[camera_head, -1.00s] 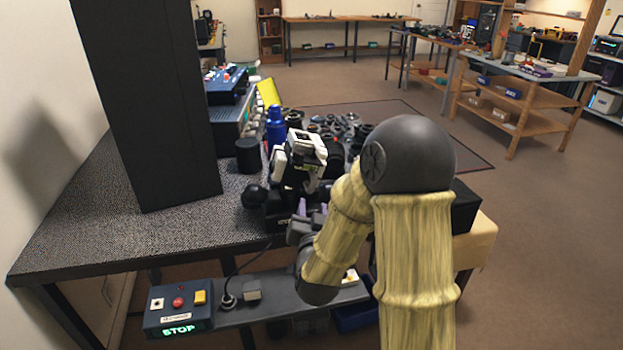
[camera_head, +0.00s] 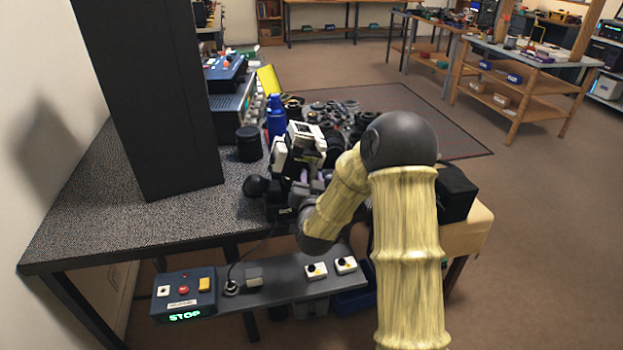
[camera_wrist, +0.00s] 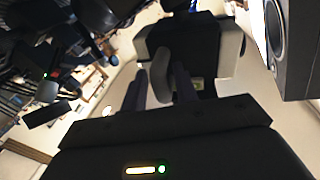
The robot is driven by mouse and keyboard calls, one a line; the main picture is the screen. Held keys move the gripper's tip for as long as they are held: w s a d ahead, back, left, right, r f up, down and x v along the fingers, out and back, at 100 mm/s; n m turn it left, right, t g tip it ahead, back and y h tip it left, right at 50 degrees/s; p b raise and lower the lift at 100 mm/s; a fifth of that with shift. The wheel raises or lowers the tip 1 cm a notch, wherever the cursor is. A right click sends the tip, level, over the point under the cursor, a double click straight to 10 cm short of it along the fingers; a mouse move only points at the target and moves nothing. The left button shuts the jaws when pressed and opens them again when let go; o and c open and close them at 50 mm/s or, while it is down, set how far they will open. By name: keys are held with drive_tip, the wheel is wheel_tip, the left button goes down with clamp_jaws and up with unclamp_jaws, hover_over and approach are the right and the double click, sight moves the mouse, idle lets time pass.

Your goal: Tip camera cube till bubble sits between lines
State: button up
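The camera cube, a white and black boxy body (camera_head: 299,148), stands near the front edge of the dark bench and looks tilted. In the wrist view its dark body with pale sides (camera_wrist: 190,42) is just beyond my fingers. My gripper (camera_head: 304,177) is close to its lower front in the head view, partly hidden by my arm. In the wrist view my dark fingers (camera_wrist: 162,88) stand apart, with a grey rounded piece between them. I cannot tell whether they press on it. I cannot make out the bubble or its lines.
A tall black panel (camera_head: 150,95) stands at left. A black cylinder (camera_head: 248,144), a blue bottle (camera_head: 276,118) and several lens parts (camera_head: 345,115) are around and behind the cube. A control box with a lit STOP sign (camera_head: 184,296) is below the bench front. The bench's left part is bare.

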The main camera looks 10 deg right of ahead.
clamp_jaws()
drive_tip(key=a+n+b, duration=0.1)
drive_tip(key=n+b, duration=0.1)
drive_tip(key=shift+a+r+b, duration=0.1)
drive_tip(key=shift+r+b, duration=0.05)
drive_tip(key=shift+b, duration=0.2)
drive_tip(key=shift+s+a+r+n+t+b, duration=0.1)
drive_tip(key=shift+a+r+n+t+b, duration=0.15)
drive_tip(key=shift+n, duration=0.2)
drive_tip(key=shift+a+r+n+t+b, duration=0.15)
drive_tip(key=shift+n+b, duration=0.15)
drive_tip(key=shift+n, duration=0.15)
drive_tip(key=shift+f, duration=0.15)
drive_tip(key=shift+o, duration=1.2)
unclamp_jaws()
